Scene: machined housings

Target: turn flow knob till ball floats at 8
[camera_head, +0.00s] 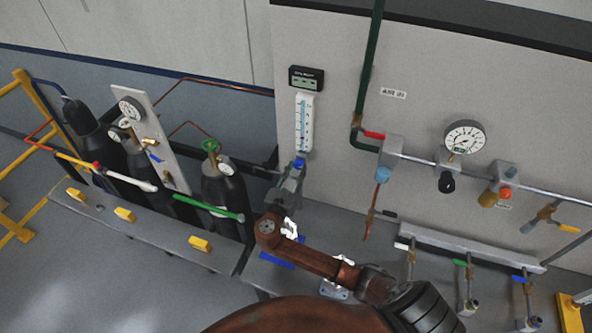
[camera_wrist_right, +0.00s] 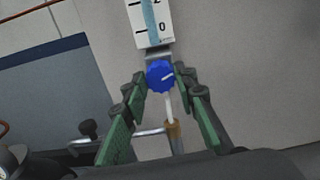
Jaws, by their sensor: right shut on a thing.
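The flow meter (camera_head: 304,122) is a white upright scale with a light blue tube, mounted on the grey panel. Its low end with the marks 2 and 0 shows in the wrist view (camera_wrist_right: 150,20). I cannot make out the ball in either view. My right gripper (camera_wrist_right: 160,74) is shut on the knob, one green-padded finger on each side. It also shows in the head view (camera_head: 297,172). My left gripper is not in view.
A dark display box (camera_head: 306,78) sits above the meter. A green pipe (camera_head: 368,70) runs down to its right, joining a line with valves and a round gauge (camera_head: 464,137). Dark gas cylinders (camera_head: 222,190) stand at left behind a grey ledge with yellow blocks (camera_head: 124,214).

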